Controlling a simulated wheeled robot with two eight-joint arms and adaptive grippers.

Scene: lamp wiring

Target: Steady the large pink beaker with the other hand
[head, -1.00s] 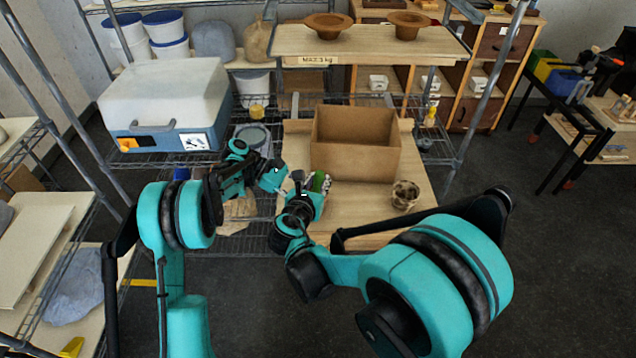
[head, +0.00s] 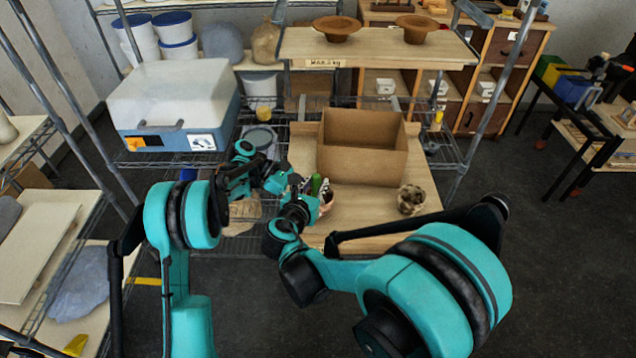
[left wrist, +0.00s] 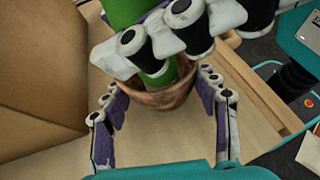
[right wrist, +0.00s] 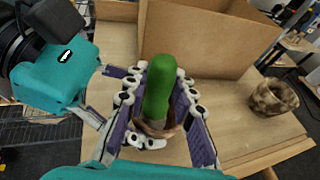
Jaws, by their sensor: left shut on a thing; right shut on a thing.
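The pinkish-brown beaker (left wrist: 178,95) stands on the wooden board, with mottled walls. It also shows small in the head view (head: 326,208), partly hidden by my grippers. My left gripper (left wrist: 160,86) is shut on the beaker, one purple-padded finger on each side of it. A green rounded cylinder (right wrist: 160,88) stands upright with its lower end inside the beaker's mouth. My right gripper (right wrist: 158,100) is shut on the cylinder, just above the beaker's rim. The cylinder's bottom end is hidden.
An open cardboard box (head: 362,158) stands behind the beaker on the board (head: 385,222). A second mottled brown pot (head: 411,199) stands to the right. A wide shelf (head: 375,50) with two brown bowls hangs above. A blue-white case (head: 172,105) is at the left.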

